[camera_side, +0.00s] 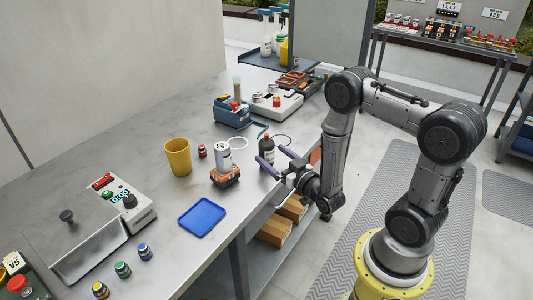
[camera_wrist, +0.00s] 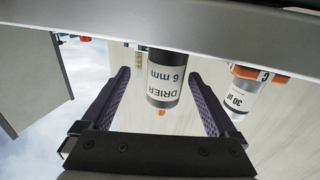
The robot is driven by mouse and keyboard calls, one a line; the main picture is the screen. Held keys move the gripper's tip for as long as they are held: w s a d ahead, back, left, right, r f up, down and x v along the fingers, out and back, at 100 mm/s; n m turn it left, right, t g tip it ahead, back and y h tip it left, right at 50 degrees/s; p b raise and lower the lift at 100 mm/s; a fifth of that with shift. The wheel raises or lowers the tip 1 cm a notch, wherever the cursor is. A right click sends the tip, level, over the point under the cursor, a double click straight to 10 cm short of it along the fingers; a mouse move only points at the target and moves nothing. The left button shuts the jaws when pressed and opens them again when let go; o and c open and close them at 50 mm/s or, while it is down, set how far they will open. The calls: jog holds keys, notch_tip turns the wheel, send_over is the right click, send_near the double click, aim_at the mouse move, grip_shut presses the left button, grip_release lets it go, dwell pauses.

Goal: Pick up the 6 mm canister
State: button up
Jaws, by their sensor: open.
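The 6 mm canister (camera_side: 266,147) is a dark upright cylinder near the bench's right edge in the side view. In the wrist view, which is upside down, its label reads "DRIER 6 mm" on the canister (camera_wrist: 164,78), with an orange tip at one end. My gripper (camera_side: 271,154) is open, at the bench edge, with its purple fingers pointing toward the canister. In the wrist view the canister appears between the fingers of my gripper (camera_wrist: 159,76). I cannot tell whether the fingertips reach past it; neither finger visibly grips it.
A white can (camera_side: 222,155) on an orange base (camera_side: 225,177) stands left of the canister. A yellow cup (camera_side: 177,157), a blue tray (camera_side: 202,217) and a blue box (camera_side: 231,113) are also on the bench (camera_side: 130,150). Cardboard boxes (camera_side: 275,231) sit on a shelf below.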

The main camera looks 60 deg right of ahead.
aim_at(260, 146)
jog(key=shift+a+r+x, duration=0.1)
jog(key=shift+a+x, duration=0.05)
jog(key=shift+x, duration=0.8)
jog(key=shift+a+r+x, duration=0.1)
jog(key=shift+x, duration=0.85)
jog(key=shift+a+r+x, duration=0.1)
jog(key=shift+a+x, duration=0.05)
jog(key=shift+x, duration=0.8)
jog(key=shift+w, duration=0.15)
grip_shut()
